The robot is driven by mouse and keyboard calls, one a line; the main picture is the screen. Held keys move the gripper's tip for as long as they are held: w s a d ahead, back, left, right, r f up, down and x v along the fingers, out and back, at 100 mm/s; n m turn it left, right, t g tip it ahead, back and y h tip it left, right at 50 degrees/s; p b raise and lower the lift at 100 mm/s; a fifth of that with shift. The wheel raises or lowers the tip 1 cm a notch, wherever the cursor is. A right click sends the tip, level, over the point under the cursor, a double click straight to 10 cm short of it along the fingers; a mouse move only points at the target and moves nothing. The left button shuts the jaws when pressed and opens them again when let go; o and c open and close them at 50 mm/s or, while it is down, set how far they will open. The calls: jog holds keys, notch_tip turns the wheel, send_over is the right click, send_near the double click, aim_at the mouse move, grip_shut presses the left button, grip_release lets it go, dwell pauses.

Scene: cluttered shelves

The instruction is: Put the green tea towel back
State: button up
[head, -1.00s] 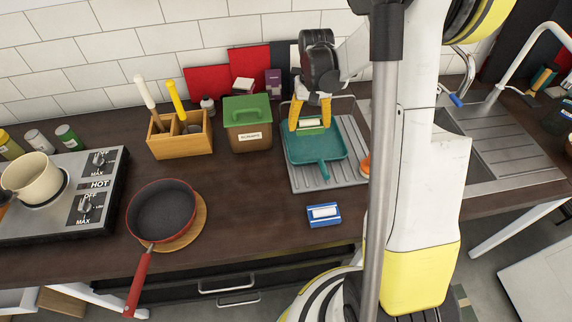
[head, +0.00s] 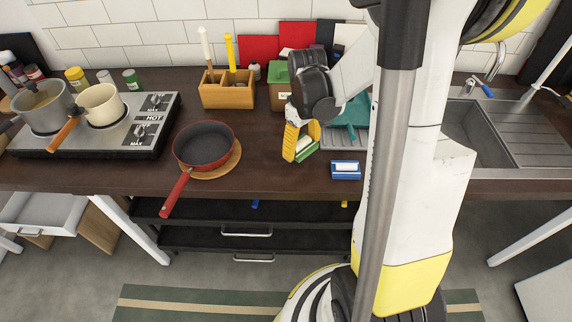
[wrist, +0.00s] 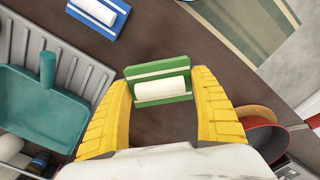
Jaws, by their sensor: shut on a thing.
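The green tea towel (head: 307,153) is a small folded green bundle with a pale stripe and a white roll-like band. My gripper (head: 302,157) is shut on it and holds it above the counter's front part, between the red pan and the blue towel. In the wrist view the towel (wrist: 161,93) sits between the two yellow fingers of my gripper (wrist: 163,88). A similar blue folded towel (head: 346,169) lies on the counter to the right; it also shows in the wrist view (wrist: 98,12).
The red pan (head: 203,146) stands on a round board at left, handle over the edge. A teal dustpan (wrist: 38,105) lies on the grey drainer (wrist: 90,72). A black shelf unit (head: 190,208) is under the counter (head: 262,170). A striped rug (head: 200,300) lies on the floor.

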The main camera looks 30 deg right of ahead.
aim_at(288, 163)
jog(key=w+a+f+b, duration=0.1)
jog(key=w+a+f, duration=0.1)
jog(key=a, duration=0.1)
jog(key=shift+w+f, duration=0.15)
notch_tip(288, 163, down, 4)
jog(key=shift+f+b, duration=0.1)
jog(key=shift+b, duration=0.95)
jog(key=o, duration=1.4)
jog(key=shift+c, duration=0.2)
